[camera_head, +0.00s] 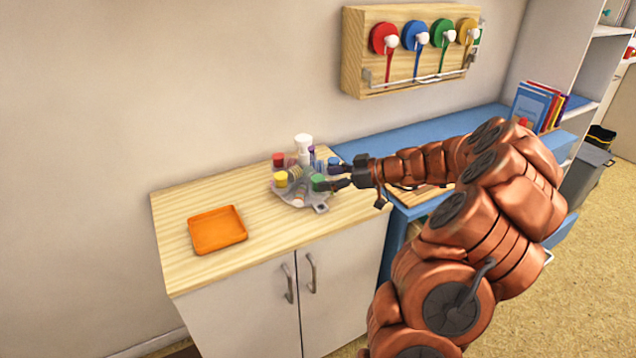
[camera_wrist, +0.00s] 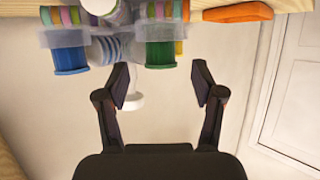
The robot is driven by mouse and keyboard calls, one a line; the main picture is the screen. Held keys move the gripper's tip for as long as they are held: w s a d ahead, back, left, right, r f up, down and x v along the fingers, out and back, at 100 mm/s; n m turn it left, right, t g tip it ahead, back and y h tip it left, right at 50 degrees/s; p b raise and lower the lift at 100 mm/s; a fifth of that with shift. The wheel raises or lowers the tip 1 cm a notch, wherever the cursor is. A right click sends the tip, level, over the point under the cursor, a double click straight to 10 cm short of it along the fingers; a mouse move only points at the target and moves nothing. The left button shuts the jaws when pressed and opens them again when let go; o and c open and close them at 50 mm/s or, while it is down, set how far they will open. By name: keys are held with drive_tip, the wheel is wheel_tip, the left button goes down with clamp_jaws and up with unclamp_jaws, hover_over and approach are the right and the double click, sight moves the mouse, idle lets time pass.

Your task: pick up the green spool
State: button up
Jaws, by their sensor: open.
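The green spool (camera_head: 318,182) sits on the near right side of a grey holder (camera_head: 292,199) on the wooden counter. In the wrist view the green spool (camera_wrist: 160,53) lies just beyond my fingertips, roughly in line with the gap between them. My gripper (camera_head: 337,177) reaches in from the right, close beside the spool. In the wrist view my gripper (camera_wrist: 162,76) is open with nothing between its fingers. I cannot tell whether a fingertip touches the spool.
The holder also carries a yellow spool (camera_head: 281,179), a red one (camera_head: 279,159) and a blue one (camera_wrist: 70,58). A white-topped post (camera_head: 303,144) rises there. An orange tray (camera_head: 218,230) lies left on the wooden counter (camera_head: 180,215). A wall rack (camera_head: 352,50) holds coloured discs.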

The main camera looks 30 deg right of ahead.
drive_tip(key=shift+x, duration=0.85)
drive_tip(key=c, duration=1)
drive_tip(key=shift+c, duration=0.2)
drive_tip(key=shift+r, duration=0.15)
